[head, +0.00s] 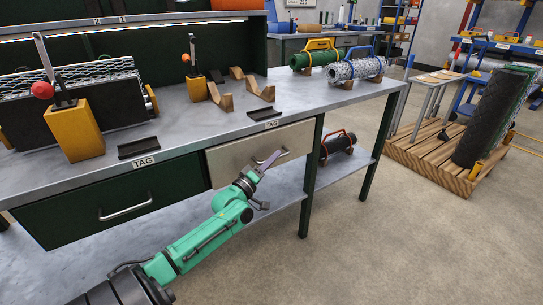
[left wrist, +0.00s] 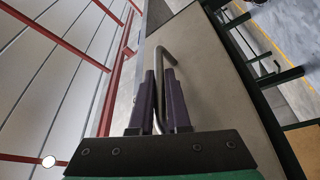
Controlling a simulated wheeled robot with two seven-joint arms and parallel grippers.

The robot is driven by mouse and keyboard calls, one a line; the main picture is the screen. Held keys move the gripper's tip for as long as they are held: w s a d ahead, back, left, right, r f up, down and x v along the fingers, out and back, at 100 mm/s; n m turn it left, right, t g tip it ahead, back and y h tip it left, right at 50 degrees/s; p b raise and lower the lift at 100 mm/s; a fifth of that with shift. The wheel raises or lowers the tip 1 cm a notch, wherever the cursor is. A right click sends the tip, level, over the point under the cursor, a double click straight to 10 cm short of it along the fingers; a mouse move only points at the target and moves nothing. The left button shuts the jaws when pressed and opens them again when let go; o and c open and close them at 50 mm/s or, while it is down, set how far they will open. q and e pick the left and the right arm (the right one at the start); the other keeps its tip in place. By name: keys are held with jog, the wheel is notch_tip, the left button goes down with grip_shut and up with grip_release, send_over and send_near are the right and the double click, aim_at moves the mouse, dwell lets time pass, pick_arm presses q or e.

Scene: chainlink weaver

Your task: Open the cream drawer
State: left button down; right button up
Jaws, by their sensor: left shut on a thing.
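The cream drawer (head: 228,158) is under the workbench, right of a dark green drawer (head: 95,211). Its front looks close to flush with the bench, and I cannot tell whether it is slightly out. Its metal bar handle (head: 285,155) shows at the right part of the front. My left gripper (head: 268,160) reaches up to this handle from below. In the left wrist view the purple fingers of my left gripper (left wrist: 160,95) are shut on the handle (left wrist: 163,55), with the cream front (left wrist: 205,80) behind. My right gripper is not in view.
The workbench top (head: 150,105) carries yellow lever blocks (head: 82,132), brown cradles and mesh rolls (head: 355,68). A lower shelf (head: 282,208) holds a dark roll (head: 337,147). A wooden pallet (head: 430,155) stands at right. The floor in front of the bench is clear.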

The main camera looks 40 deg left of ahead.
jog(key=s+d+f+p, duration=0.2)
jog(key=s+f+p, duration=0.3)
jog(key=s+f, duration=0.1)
pick_arm(q)
jog(key=s+d+p, duration=0.3)
jog(key=d+p, duration=0.1)
jog(key=d, duration=0.8)
jog(key=s+d+p, duration=0.4)
jog(key=d, duration=0.8)
jog(key=shift+s, duration=0.15)
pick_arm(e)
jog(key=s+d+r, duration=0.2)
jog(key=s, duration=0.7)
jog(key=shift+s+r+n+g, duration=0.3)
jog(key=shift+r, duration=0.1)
pick_arm(q)
jog(key=shift+d, duration=0.1)
jog(key=c, duration=0.9)
grip_release()
jog(key=v, duration=1.4)
jog(key=shift+s+f+b, duration=0.1)
jog(key=shift+s+b, duration=0.2)
jog(key=shift+b, duration=0.1)
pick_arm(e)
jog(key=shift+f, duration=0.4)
